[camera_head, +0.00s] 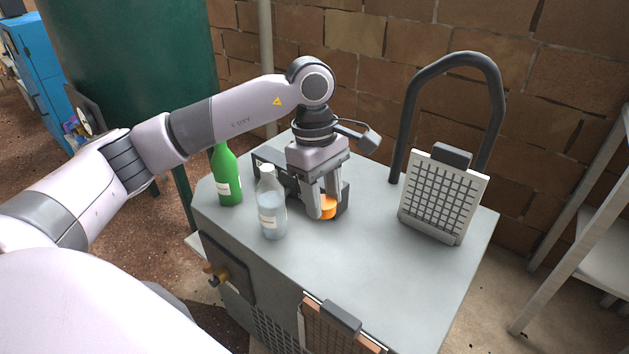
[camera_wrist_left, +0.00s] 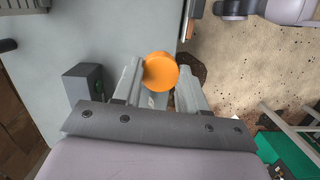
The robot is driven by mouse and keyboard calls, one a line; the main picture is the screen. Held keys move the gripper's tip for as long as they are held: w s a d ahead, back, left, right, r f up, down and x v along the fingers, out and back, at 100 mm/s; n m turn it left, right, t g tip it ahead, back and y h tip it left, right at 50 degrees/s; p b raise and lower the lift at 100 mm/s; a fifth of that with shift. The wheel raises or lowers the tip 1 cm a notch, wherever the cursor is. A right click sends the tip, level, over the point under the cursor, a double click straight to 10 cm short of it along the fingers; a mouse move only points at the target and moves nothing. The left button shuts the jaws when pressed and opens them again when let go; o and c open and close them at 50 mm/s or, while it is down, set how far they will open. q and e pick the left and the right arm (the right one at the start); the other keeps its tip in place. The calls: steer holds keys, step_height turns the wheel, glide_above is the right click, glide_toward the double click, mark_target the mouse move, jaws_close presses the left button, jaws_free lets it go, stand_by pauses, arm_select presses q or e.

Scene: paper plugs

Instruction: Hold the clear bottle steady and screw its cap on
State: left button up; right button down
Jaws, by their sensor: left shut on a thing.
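The clear bottle (camera_head: 271,204), with a white label, stands upright on the grey top of a cabinet, left of my left gripper. No cap shows on its pale top. My left gripper (camera_head: 322,208) points down and is shut on the orange cap (camera_head: 327,207). In the left wrist view the orange cap (camera_wrist_left: 160,71) shows as a round disc between the two fingertips (camera_wrist_left: 160,80). The fingers are to the right of the bottle and apart from it. My right gripper is not seen in either view.
A green bottle (camera_head: 226,176) stands left of the clear one. A dark box (camera_head: 341,198) is behind the gripper. A grid-faced panel (camera_head: 437,205) and a dark arched handle (camera_head: 404,115) stand at the right. The front right of the grey top (camera_head: 380,270) is clear.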

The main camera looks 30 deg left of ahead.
arm_select(q)
steer(key=s+d+f+m+g+y, duration=0.1)
steer(key=s+d+m, duration=0.3)
steer(key=m, duration=1.2)
steer(key=shift+d+f+y, duration=0.35)
steer(key=shift+f+y, duration=0.05)
steer(key=shift+f, duration=0.15)
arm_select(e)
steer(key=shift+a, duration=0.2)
arm_select(q)
steer(key=shift+s, duration=0.1)
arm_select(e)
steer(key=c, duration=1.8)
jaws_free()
